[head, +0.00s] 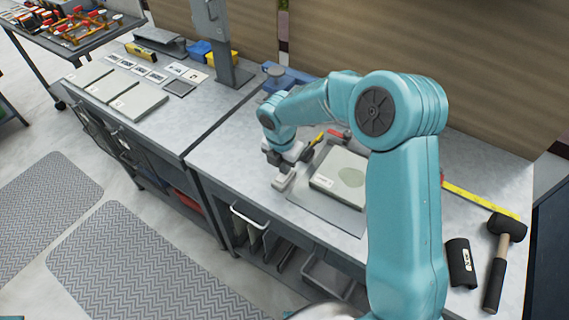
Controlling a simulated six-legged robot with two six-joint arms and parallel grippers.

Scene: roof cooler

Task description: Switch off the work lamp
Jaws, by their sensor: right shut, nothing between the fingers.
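I cannot make out a work lamp or its switch for certain. A tall grey post (218,50) stands on the bench at the back, and its top is cut off by the picture edge. I cannot tell if it belongs to the lamp. My right gripper (284,182) is shut and empty, low over the bench near its front edge, left of a pale square plate (338,178). I cannot tell whether the fingertips touch the bench or the grey mat (325,208) under the plate. My right arm hides part of the bench. My left gripper is out of view.
A blue tool (284,77) and a yellow-handled tool (318,140) lie behind the gripper. A black-headed mallet (497,262) and a dark sleeve (460,263) lie at the right. Pale panels (138,101) lie on the left bench. The bench between post and gripper is mostly clear.

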